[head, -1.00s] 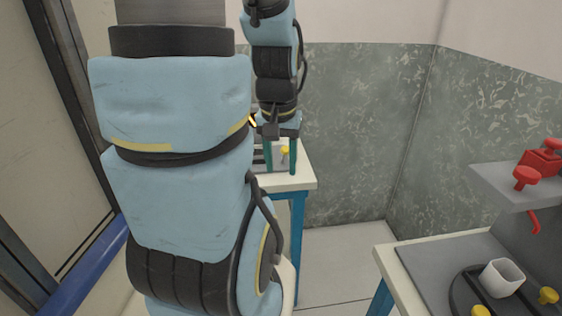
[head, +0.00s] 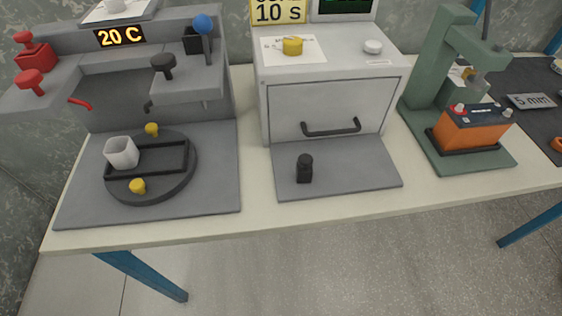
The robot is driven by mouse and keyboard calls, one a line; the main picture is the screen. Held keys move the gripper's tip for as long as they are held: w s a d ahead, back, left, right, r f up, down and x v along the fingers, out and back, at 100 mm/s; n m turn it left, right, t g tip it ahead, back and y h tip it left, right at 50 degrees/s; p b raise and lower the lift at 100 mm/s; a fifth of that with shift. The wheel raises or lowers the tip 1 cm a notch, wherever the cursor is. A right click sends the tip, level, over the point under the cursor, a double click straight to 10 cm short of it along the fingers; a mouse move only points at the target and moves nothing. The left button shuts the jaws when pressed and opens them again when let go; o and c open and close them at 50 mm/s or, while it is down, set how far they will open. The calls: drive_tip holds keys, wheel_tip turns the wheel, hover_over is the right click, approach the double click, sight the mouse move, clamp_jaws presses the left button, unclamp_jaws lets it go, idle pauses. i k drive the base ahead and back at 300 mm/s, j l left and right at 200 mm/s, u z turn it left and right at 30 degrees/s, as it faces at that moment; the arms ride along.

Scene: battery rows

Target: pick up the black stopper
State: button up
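A small upright black piece (head: 305,168), narrower near its top, stands on the grey mat (head: 350,180) in front of the white box and looks like the black stopper. Another black piece, a knob with a wide round top (head: 163,66), sits on the grey shelf of the left station. I cannot tell for certain which one is the stopper. My gripper is not in view in the head view now, so its state is hidden.
A white box with a handled door (head: 330,108) stands behind the mat. Left is a dark round turntable (head: 150,188) with a white cup (head: 121,153) and yellow knobs. Right is a green press (head: 440,75) with an orange battery (head: 472,130). The table's front strip (head: 260,222) is clear.

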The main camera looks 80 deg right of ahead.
sight(304, 170)
drive_tip(key=k+j+z, duration=0.1)
drive_tip(key=k, duration=0.75)
